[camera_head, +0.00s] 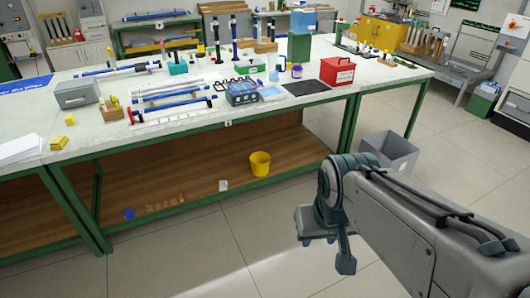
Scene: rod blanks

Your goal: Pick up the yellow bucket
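The yellow bucket (260,164) stands upright on the wooden lower shelf (190,172) under the workbench, near the shelf's right part. My gripper (326,252) is in front of the bench, to the right of the bucket and lower in the picture. It is apart from the bucket, with open floor between them. One finger points downward at the right. The gap between the fingers cannot be made out clearly. Nothing shows held.
The bench top (190,105) above the bucket is crowded with rods, tools and a red box (337,71). A small white cup (223,185) is left of the bucket. A grey bin (390,150) stands on the floor at the right. Green legs (349,122) frame the shelf.

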